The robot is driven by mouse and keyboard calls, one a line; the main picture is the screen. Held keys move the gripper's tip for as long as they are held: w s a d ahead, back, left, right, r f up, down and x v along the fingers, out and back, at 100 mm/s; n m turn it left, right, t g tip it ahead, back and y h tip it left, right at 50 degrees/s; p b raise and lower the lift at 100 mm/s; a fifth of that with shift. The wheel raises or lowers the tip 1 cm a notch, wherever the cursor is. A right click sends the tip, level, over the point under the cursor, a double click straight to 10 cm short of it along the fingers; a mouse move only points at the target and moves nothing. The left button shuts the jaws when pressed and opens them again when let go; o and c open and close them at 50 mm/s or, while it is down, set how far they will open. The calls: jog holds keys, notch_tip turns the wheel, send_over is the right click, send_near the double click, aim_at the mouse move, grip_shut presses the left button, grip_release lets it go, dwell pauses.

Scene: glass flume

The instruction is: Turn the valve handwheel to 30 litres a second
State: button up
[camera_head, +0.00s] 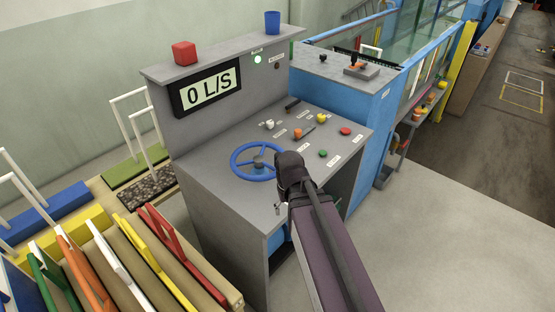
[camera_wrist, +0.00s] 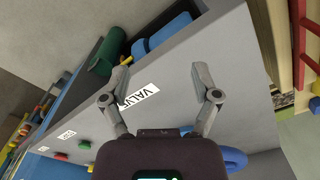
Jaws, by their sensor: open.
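The blue valve handwheel (camera_head: 236,168) lies on the grey sloping console top in the head view, left of my wrist. Part of its blue rim (camera_wrist: 234,160) shows at the lower right of the wrist view, outside the fingers. My gripper (camera_wrist: 162,66) is open and empty, its two fingers spread above the console's front edge beside the VALVE label (camera_wrist: 140,97). In the head view my wrist hides most of the gripper. The display (camera_head: 209,90) reads 0 L/S.
Red (camera_head: 345,131) and green (camera_head: 323,153) buttons and several knobs sit right of the wheel. A red block (camera_head: 185,53) and a blue cup (camera_head: 272,22) stand on the console's upper ledge. Coloured boards (camera_head: 130,255) stand at lower left. Floor at right is clear.

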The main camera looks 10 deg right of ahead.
jog(key=w+r+p, duration=0.7)
jog(key=r+p, duration=0.2)
jog(key=r, duration=0.1)
jog(key=w+r+p, duration=0.7)
jog(key=r+p, duration=0.3)
jog(key=shift+w+d+r, duration=0.15)
jog(key=shift+w+d, duration=0.05)
jog(key=shift+w, duration=0.05)
jog(key=shift+f, duration=0.2)
notch_tip(320, 180, down, 14)
jog(key=b, duration=1.3)
jog(key=shift+r+b, duration=0.25)
jog(key=shift+b, duration=0.1)
jog(key=shift+c, duration=0.2)
